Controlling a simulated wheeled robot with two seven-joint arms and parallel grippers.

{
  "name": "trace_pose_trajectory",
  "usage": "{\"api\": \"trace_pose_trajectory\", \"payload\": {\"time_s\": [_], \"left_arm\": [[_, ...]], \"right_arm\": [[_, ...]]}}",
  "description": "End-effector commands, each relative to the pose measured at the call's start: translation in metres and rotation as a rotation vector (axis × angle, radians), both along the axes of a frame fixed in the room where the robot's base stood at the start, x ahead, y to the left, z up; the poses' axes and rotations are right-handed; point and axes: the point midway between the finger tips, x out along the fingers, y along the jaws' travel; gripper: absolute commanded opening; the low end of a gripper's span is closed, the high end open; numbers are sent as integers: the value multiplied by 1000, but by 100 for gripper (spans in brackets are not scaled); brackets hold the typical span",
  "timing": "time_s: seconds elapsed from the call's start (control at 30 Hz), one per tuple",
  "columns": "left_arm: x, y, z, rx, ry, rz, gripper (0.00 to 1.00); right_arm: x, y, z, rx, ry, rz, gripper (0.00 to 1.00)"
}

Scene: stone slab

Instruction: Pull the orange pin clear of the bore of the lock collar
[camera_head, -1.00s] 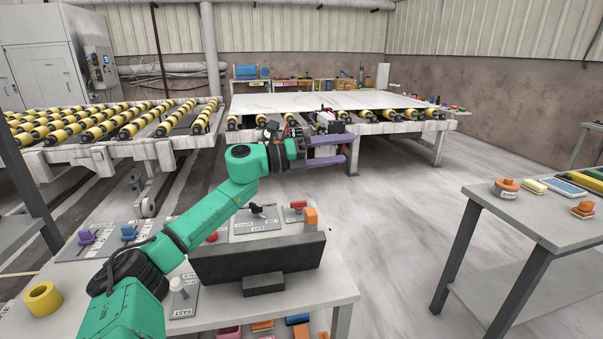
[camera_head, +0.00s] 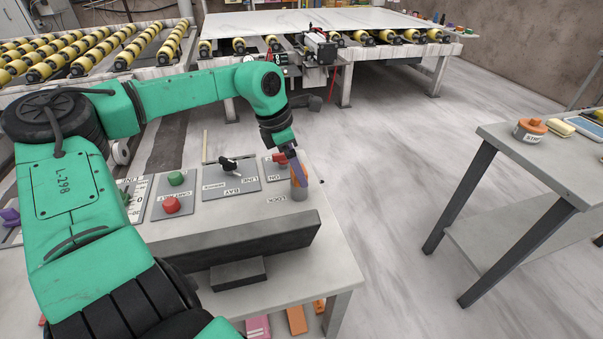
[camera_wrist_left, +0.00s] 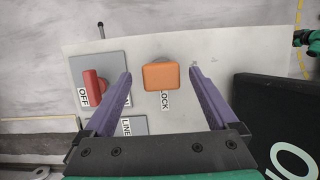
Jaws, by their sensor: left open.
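The orange pin (camera_head: 300,177) stands upright in the grey lock collar (camera_head: 299,195) at the far right corner of the bench panel. In the left wrist view the orange head of the pin (camera_wrist_left: 160,77) lies between my two purple fingers, with a visible gap on each side. Only a sliver of the collar (camera_wrist_left: 159,59) shows behind the head, and the bore is hidden. My left gripper (camera_wrist_left: 160,72) is open and holds nothing. In the head view its purple fingers (camera_head: 296,168) reach down to the pin from above.
A red switch (camera_wrist_left: 92,87) on its grey plate sits left of the pin in the wrist view. A dark upright board (camera_head: 245,245) runs along the near side of the controls. A black-handled switch (camera_head: 229,164) is further left.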

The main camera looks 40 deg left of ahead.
Motion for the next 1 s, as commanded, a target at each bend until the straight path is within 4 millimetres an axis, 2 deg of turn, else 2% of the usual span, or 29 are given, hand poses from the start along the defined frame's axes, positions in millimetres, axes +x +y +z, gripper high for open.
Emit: {"api": "trace_pose_trajectory", "payload": {"time_s": [0.1, 0.2, 0.3, 0.53, 0.57, 0.7, 0.8, 1.0], "left_arm": [[5, -4, -26, 0, 6, -1, 92], [9, -7, -39, 2, 2, 0, 92], [11, -8, -46, 1, -1, 0, 92], [12, -8, -46, -1, -2, 1, 92], [12, -8, -46, -1, -2, 1, 89], [12, -8, -46, -1, -2, 1, 35], [12, -8, -46, -1, -3, 1, 0], [13, -8, -42, -1, -4, 2, 0]], "right_arm": [[10, 4, 2, 6, -17, 0, 70], [12, 8, 1, 12, -22, -1, 70], [12, 12, 1, 18, -21, -1, 70], [11, 13, 1, 19, -18, 1, 70], [11, 13, 1, 19, -18, 1, 70], [9, 12, 1, 18, -16, 0, 70], [8, 11, 1, 15, -14, 1, 70], [8, 8, 4, 11, -13, 2, 70]]}}
